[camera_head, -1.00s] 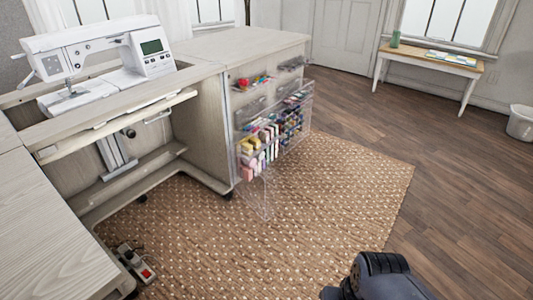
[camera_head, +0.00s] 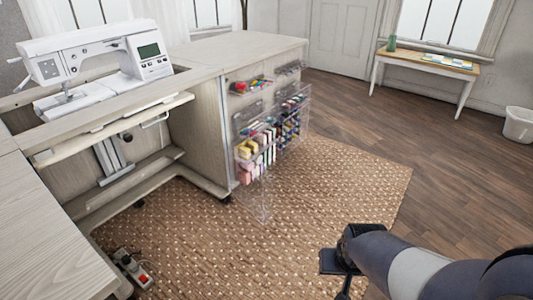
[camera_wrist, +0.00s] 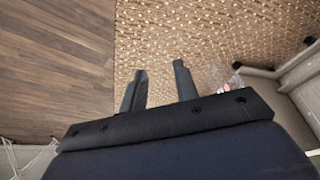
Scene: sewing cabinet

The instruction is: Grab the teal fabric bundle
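Clear bins (camera_head: 263,186) on the side of the sewing cabinet hold small fabric bundles in yellow, pink, dark and other colours. A small bluish-green patch shows among them, but the pieces are too small for me to single out the teal bundle for sure. My gripper shows at the lower right in the head view (camera_head: 338,268), well in front of the bins and apart from them. In the wrist view my gripper (camera_wrist: 159,68) has its two fingers apart, with nothing between them but rug behind. A bit of the bins and pink bundles shows right of the fingers.
The sewing cabinet (camera_head: 235,48) with a white sewing machine (camera_head: 102,58) stands on the left. A patterned rug (camera_head: 330,180) lies clear before the bins. A small table (camera_head: 428,60) and white bin (camera_head: 519,124) stand far right.

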